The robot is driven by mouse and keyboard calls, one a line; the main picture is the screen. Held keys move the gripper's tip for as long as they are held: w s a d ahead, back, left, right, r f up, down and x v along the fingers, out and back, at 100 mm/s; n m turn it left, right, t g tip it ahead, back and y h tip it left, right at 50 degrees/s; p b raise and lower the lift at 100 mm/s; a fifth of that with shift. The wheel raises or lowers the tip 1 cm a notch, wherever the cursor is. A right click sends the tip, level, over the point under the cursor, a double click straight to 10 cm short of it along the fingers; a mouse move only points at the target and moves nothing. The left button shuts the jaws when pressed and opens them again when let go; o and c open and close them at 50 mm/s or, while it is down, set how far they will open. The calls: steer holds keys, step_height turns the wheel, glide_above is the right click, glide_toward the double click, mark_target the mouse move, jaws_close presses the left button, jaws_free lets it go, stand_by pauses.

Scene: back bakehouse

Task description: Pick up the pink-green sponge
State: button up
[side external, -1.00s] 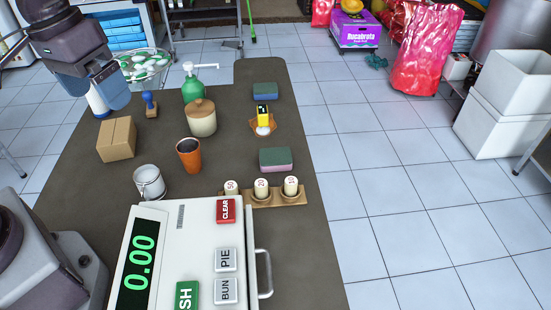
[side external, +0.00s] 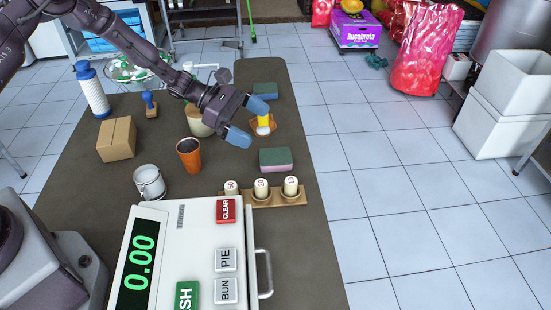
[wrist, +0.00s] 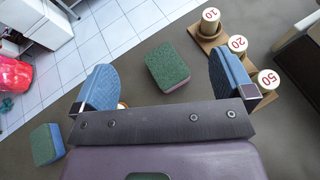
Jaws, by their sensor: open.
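The pink-green sponge (side external: 276,160) lies flat on the dark table, green side up with its pink layer below. It also shows in the wrist view (wrist: 167,66), ahead of the fingers and between their lines. My gripper (side external: 248,121), with blue fingertips, is open and empty. It is above the table, behind and left of this sponge in the side view, apart from it. A second sponge, blue-green (side external: 264,91), lies farther back; in the wrist view it is at the lower left (wrist: 46,144).
A wooden holder with numbered pegs (side external: 290,197) stands close in front of the sponge. An orange cup (side external: 189,155), a metal pail (side external: 149,182) and a cardboard box (side external: 117,140) stand left. The register (side external: 190,250) fills the front.

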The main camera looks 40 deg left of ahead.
mark_target(274, 155)
steer(key=shift+n, duration=0.5)
step_height(274, 155, down, 6)
steer(key=shift+w+r, duration=0.1)
steer(key=shift+w, duration=0.05)
steer(key=x, duration=0.5)
steer(key=shift+f, duration=0.4)
steer(key=c, duration=1.2)
